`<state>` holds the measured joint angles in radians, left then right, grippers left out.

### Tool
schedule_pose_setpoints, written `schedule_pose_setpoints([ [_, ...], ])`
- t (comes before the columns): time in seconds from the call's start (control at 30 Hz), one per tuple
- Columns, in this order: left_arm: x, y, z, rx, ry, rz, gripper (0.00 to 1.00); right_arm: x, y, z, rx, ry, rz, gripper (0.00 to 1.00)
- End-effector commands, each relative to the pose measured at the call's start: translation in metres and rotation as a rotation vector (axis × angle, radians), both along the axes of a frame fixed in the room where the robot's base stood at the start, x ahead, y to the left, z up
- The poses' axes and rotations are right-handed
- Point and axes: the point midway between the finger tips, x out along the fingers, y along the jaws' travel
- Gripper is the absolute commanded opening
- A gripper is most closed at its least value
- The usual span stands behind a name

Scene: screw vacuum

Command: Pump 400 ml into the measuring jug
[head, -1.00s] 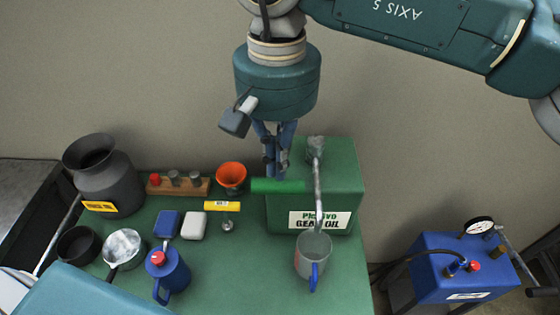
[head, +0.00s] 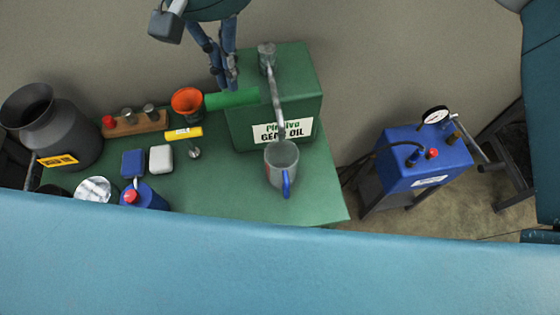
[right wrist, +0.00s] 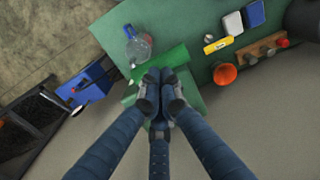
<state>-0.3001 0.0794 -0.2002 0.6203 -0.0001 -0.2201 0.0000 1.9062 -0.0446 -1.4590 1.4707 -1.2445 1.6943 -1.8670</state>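The green gear oil can (head: 300,95) stands at the right of the green table. A grey spout pipe (head: 277,95) runs from the pump on its top down toward the measuring jug. The jug (head: 282,158), clear with a blue handle, stands in front of the can; it also shows in the right wrist view (right wrist: 138,46). Its level cannot be read. A green bar handle (head: 232,98) sticks out left at the can's top. My right gripper (head: 231,84) points down at this bar, fingertips together (right wrist: 160,76). Whether they touch the bar is unclear. My left gripper is out of view.
Left on the table are an orange funnel (head: 187,101), a yellow-handled tool (head: 184,133), a blue can (head: 144,196), a grey churn (head: 50,125) and small blocks. A blue gauge unit (head: 420,160) stands right of the table. The table's front right is clear.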

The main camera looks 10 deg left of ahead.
Motion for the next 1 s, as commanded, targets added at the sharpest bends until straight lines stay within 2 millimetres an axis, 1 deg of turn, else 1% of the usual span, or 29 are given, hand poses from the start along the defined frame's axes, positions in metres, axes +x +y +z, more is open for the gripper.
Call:
schedule_pose_setpoints([
  [0.13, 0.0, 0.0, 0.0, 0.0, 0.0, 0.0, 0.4, 0.0, 0.0, -0.001, 0.0, 0.0, 0.0, 0.0],
  [0.27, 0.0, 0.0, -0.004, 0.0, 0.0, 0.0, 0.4, 0.0, 0.0, -0.005, 0.0, 0.0, 0.0, 0.0],
  [1.0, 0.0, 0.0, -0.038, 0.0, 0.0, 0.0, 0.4, 0.0, 0.0, -0.051, 0.0, 0.0, -0.001, 0.0],
])
